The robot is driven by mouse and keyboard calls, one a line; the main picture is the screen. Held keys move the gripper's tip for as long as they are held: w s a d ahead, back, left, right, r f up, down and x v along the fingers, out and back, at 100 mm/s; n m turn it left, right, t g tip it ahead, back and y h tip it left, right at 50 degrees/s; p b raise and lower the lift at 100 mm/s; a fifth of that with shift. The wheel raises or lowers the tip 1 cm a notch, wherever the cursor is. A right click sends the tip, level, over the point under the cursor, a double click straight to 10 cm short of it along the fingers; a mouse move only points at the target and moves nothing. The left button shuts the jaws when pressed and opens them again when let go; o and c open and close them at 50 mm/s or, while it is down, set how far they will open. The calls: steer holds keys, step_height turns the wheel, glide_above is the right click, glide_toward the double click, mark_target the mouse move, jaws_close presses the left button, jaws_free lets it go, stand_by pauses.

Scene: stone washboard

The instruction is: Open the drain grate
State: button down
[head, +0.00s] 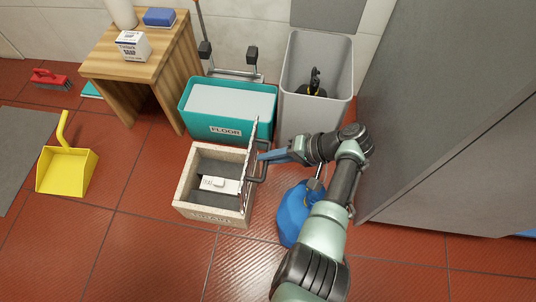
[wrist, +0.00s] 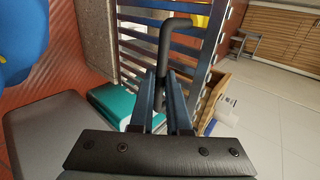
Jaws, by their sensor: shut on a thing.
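The drain box (head: 185,190) is a low pale stone box with lettering on its front, standing on the red floor in the head view. Its grate (head: 249,155) stands about upright at the box's right side, seen nearly edge-on, and the box's inside is open to view. In the wrist view the grate's metal bars (wrist: 217,40) fill the upper middle. My gripper (head: 266,156) is shut on the grate's dark bent handle (wrist: 174,38), to the right of the grate in the head view. A white object (head: 220,185) lies inside the box.
A teal bin (head: 230,127) labelled FLOOR and a grey bin (head: 318,115) stand behind the box. A blue container (head: 293,212) is beside my arm. A grey cabinet (head: 450,120) bounds the right. A yellow dustpan (head: 66,170) lies left; the floor in front is clear.

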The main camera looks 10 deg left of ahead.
steer(key=shift+s+f, duration=0.5)
steer(key=shift+f, duration=0.05)
steer(key=c, duration=0.9)
jaws_free()
steer(key=shift+w, duration=0.1)
steer(key=shift+w+r, duration=0.1)
steer(key=shift+r, duration=0.05)
steer(key=p+v, duration=0.4)
steer(key=v, duration=0.9)
steer(key=shift+w, duration=0.1)
steer(key=shift+w, duration=0.1)
